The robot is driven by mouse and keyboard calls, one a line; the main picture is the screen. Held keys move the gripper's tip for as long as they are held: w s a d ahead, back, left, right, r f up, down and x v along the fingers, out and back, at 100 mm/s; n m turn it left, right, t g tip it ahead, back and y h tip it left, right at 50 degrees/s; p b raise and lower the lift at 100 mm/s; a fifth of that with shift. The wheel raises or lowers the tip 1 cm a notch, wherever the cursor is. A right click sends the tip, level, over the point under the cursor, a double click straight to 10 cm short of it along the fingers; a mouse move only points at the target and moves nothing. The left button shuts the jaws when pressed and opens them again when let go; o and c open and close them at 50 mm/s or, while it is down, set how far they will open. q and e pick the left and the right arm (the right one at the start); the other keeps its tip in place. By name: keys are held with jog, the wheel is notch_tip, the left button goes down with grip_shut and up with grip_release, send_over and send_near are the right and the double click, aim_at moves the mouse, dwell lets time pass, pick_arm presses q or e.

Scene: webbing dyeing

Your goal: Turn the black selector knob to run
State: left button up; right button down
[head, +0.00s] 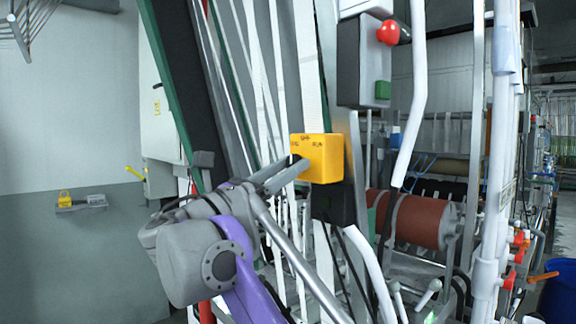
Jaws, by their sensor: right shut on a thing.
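A yellow switch box (326,162) with dark lettering on its face hangs on the machine in the middle of the head view. The word RUN reads at the right of the lettering; the words at the left and top are too small to read surely. My right gripper (291,170) reaches in from the lower left with its fingertips at the box's left front. It is shut on the black selector knob, which its fingers mostly hide. I cannot tell which way the knob points. My left gripper is not in view.
A grey control box (362,60) with a red mushroom button (388,32) and a green button (383,90) stands above right. A black box (334,204) sits directly below the yellow one. White pipes (497,150) and a red-brown roller (425,221) are to the right. Webbing strands run behind.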

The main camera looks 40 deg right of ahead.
jog(key=m+g+p, duration=0.1)
jog(key=m, duration=0.1)
jog(key=m+g+p, duration=0.1)
jog(key=m+p, duration=0.1)
jog(key=m, duration=0.1)
jog(key=m+g+p, duration=0.1)
jog(key=m+g, duration=0.1)
jog(key=shift+w+r+m+y+p, duration=0.15)
jog(key=shift+r+m+y+p, duration=0.15)
jog(key=shift+y, duration=0.1)
jog(key=shift+w+f+m+g+p, duration=0.1)
jog(key=shift+m+g+p, duration=0.35)
jog(key=shift+m, duration=0.45)
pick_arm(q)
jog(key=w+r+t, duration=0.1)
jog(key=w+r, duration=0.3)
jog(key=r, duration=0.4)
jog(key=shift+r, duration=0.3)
pick_arm(e)
jog(key=shift+f+m+g+y, duration=0.1)
jog(key=shift+m+g+y, duration=0.35)
jog(key=shift+m, duration=0.65)
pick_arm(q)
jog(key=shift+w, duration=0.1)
pick_arm(e)
jog(key=shift+c, duration=2.3)
grip_release()
